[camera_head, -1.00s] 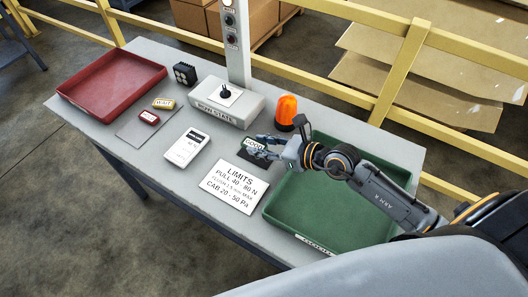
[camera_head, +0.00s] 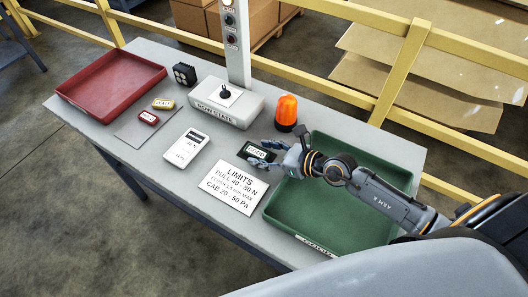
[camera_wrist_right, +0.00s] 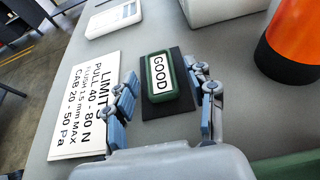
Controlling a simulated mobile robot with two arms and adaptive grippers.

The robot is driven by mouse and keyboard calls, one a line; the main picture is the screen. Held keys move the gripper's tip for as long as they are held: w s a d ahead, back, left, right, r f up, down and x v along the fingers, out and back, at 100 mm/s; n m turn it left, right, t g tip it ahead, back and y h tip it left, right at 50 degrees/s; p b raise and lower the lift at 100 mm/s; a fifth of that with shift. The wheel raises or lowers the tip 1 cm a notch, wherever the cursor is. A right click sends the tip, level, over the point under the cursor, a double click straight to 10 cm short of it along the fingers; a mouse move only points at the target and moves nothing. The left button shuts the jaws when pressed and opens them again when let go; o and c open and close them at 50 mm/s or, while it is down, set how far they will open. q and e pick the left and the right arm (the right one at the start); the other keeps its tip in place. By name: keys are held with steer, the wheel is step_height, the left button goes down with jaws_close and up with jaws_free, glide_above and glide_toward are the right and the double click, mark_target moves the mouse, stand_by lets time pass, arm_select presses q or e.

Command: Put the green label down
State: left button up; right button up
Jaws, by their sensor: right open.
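In the right wrist view the label (camera_wrist_right: 161,77) lies flat on the dark pad (camera_wrist_right: 181,103). My right gripper (camera_head: 268,146) is open around the label. In the wrist view its two blue-grey fingers (camera_wrist_right: 165,112) stand apart on either side, clear of the label's faces. My left gripper is not in view.
A limits card (camera_head: 234,186) lies beside the pad, and a green tray (camera_head: 283,226) sits under my right arm. An orange beacon (camera_head: 287,110) and a grey switch box (camera_head: 240,109) stand behind. A white meter (camera_head: 186,147), yellow and red labels and a red tray (camera_head: 75,95) lie left.

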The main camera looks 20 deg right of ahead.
steer(key=shift+r, duration=0.2)
steer(key=v, duration=0.3)
steer(key=b+v, duration=0.1)
steer(key=v, duration=0.6)
steer(key=shift+s+d+f, duration=0.15)
steer(key=shift+f, duration=0.1)
steer(key=shift+b+v, duration=0.4)
steer(key=shift+v, duration=0.5)
steer(key=shift+r, duration=0.2)
stand_by(0.6)
